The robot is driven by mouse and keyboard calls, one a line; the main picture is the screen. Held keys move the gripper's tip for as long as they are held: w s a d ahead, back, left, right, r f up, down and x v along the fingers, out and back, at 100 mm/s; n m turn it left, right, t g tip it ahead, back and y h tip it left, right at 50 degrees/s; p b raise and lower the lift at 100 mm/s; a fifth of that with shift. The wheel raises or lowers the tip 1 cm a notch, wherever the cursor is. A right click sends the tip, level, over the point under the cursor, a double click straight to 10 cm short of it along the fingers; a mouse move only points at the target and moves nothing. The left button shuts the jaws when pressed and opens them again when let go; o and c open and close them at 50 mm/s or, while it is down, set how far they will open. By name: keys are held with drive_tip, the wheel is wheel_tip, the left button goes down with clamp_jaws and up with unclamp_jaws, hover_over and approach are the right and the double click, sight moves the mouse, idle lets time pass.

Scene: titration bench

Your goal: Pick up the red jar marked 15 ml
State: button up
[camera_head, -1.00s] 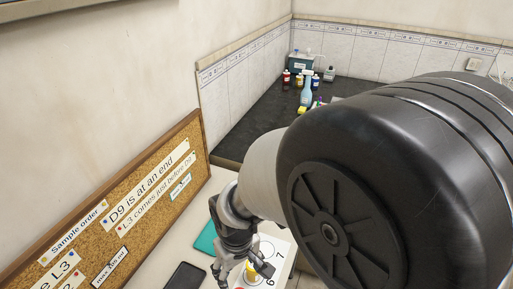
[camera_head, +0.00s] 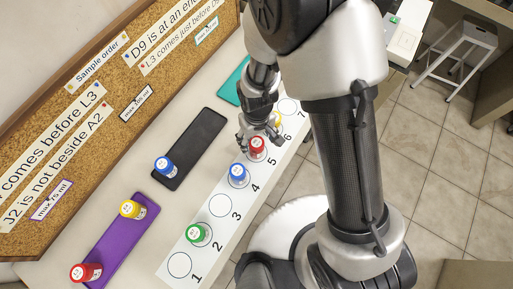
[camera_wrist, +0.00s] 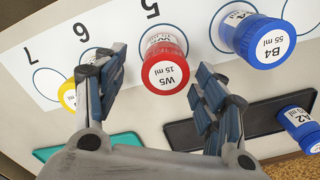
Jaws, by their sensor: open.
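The red jar (camera_head: 257,146) stands at circle 5 of the white numbered strip (camera_head: 222,184). In the wrist view its lid (camera_wrist: 166,76) reads W5, 15 ml. My gripper (camera_head: 259,136) is open and empty at the red jar in the head view. In the wrist view its two fingers (camera_wrist: 160,82) are spread, one to each side of the jar's lid, with gaps on both sides. I cannot tell how far the fingertips are above the jar. Another red jar (camera_head: 86,272) is at the near end of the purple tray (camera_head: 107,245).
A yellow jar (camera_wrist: 68,96) at circle 6 is close to one finger. A blue jar B4 (camera_wrist: 264,42) stands at circle 4, a green jar (camera_head: 196,234) at circle 2. Circles 1, 3 and 7 are empty. A black tray (camera_head: 199,137) holds another blue jar (camera_head: 164,165).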

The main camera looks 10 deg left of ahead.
drive_tip(key=f+b, duration=0.1)
drive_tip(key=f, duration=0.1)
drive_tip(key=f+b, duration=0.1)
drive_tip(key=f, duration=0.2)
drive_tip(key=shift+s+a+f, duration=0.15)
drive_tip(key=shift+s+f, duration=0.05)
drive_tip(key=shift+c, duration=0.3)
drive_tip(key=c, duration=1)
drive_tip(key=shift+r, duration=0.2)
